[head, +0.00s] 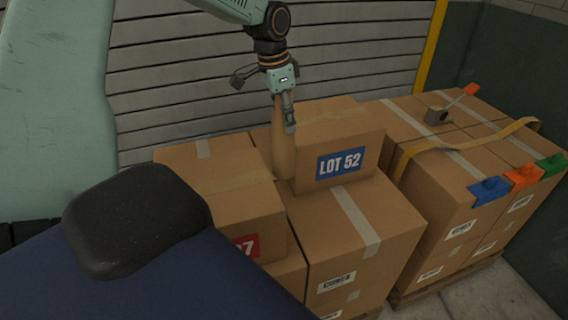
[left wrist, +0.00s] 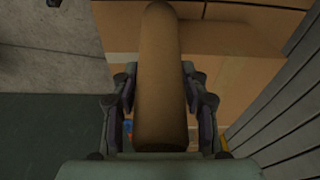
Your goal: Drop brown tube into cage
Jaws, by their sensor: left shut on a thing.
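In the left wrist view the tube (left wrist: 160,80) lies between the two fingers of the gripper (left wrist: 160,105). No cage is recognisable in either view. My right gripper is not in view.
The LOT 52 box (head: 345,150) stands on a larger carton (head: 355,235). Another carton (head: 215,185) is at left. A strapped pallet stack (head: 450,170) with a tape tool (head: 437,116) on top stands at right. A slatted shutter (head: 350,50) is behind.

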